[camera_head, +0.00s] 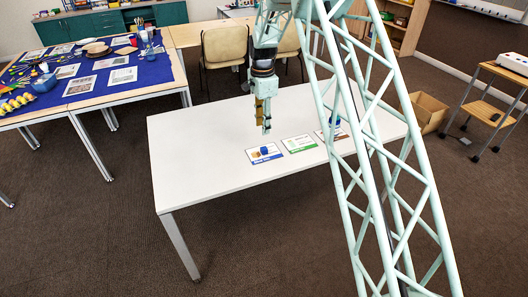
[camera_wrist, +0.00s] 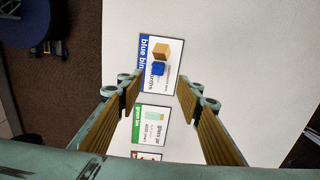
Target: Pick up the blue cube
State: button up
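The blue cube (camera_wrist: 157,69) rests on the card with the blue "blue bin" strip (camera_wrist: 147,82), beside a brown cube shape that looks printed on it. In the head view the small blue cube (camera_head: 264,150) sits on that same card (camera_head: 275,154) on the white table. My gripper (camera_wrist: 158,92) is open and empty, its two gold-padded fingers spread wide. The cube lies between and beyond the fingertips in the wrist view. In the head view my gripper (camera_head: 266,130) hangs pointing down above the table, apart from the cube.
A green-strip card (camera_wrist: 150,125) lies beside the blue one. A third card (camera_head: 325,136) lies farther right, with a blue object (camera_head: 335,121) by it, partly behind my lattice arm. The left of the white table (camera_head: 195,150) is clear. Chairs (camera_head: 225,47) stand behind.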

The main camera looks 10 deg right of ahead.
jog(key=b, duration=0.1)
send_over(264, 148)
jog(key=shift+w+a+f, duration=0.1)
jog(key=shift+f, duration=1.9)
jog(key=shift+a+f, duration=0.1)
jog(key=shift+f, duration=1.85)
jog(key=shift+d+f+b, duration=0.15)
jog(key=shift+f+b, duration=0.2)
jog(key=shift+f, duration=0.55)
jog(key=shift+d+f+b, duration=0.1)
jog(key=shift+f+b, duration=0.2)
jog(key=shift+f, duration=1.4)
jog(key=shift+c, duration=0.2)
jog(key=c, duration=0.8)
